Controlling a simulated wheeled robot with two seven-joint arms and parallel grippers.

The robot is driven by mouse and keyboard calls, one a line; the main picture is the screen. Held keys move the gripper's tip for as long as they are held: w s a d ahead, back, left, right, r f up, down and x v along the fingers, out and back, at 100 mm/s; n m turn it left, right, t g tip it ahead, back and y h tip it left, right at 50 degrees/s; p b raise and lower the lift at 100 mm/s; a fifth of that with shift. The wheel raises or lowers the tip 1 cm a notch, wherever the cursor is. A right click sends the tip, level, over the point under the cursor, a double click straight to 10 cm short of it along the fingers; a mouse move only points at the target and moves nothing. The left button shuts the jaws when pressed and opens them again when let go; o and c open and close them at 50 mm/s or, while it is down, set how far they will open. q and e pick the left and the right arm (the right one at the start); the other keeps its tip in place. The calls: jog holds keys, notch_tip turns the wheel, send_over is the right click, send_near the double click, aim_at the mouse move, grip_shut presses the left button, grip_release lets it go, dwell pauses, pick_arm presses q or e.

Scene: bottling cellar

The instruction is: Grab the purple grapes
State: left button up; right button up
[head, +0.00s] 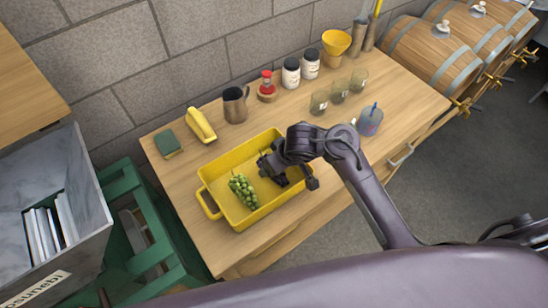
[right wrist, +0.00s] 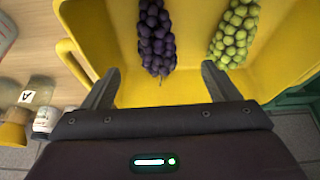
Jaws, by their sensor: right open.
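The purple grapes (right wrist: 157,40) lie in the yellow crate (head: 211,180), seen in the right wrist view near the top, between the lines of my fingers and beyond their tips. In the head view my right gripper and wrist hide them. A green bunch of grapes (head: 243,190) lies beside them in the crate; it also shows in the right wrist view (right wrist: 234,32). My right gripper (head: 287,177) is over the crate's right part. In the right wrist view its two fingers (right wrist: 160,82) are spread wide with nothing between them. My left gripper is not in view.
The crate stands on a wooden table (head: 178,175). Behind it are a yellow bag-like item (head: 201,125), a dark jug (head: 235,104), a red-topped bottle (head: 267,84) and jars (head: 291,73). Glasses (head: 319,103) and a bluish container (head: 370,121) stand to the right. Barrels (head: 432,52) lie further right.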

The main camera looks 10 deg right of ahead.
jog(key=w+f, duration=0.1)
jog(key=w+f+b, duration=0.1)
jog(key=shift+w+d+f, duration=0.1)
jog(key=shift+w+f, duration=0.1)
jog(key=shift+f, duration=0.1)
jog(key=shift+a+f+b, duration=0.25)
jog(key=shift+a+f, duration=0.05)
jog(key=shift+f, duration=0.25)
jog(key=shift+a+f+b, duration=0.2)
jog(key=shift+a+f, duration=0.05)
jog(key=shift+f, duration=0.3)
jog(key=x, duration=0.2)
jog(key=shift+w+f, duration=0.25)
jog(key=shift+w, duration=0.05)
jog(key=shift+w+f, duration=0.15)
jog(key=shift+f, duration=0.1)
jog(key=shift+r, duration=0.1)
jog(key=shift+c, duration=0.4)
jog(key=c, duration=0.7)
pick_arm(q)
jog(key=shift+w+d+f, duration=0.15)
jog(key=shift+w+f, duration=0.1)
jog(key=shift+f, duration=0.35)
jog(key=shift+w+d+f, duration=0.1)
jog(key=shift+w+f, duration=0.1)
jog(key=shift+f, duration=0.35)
pick_arm(e)
jog(key=shift+c, duration=0.3)
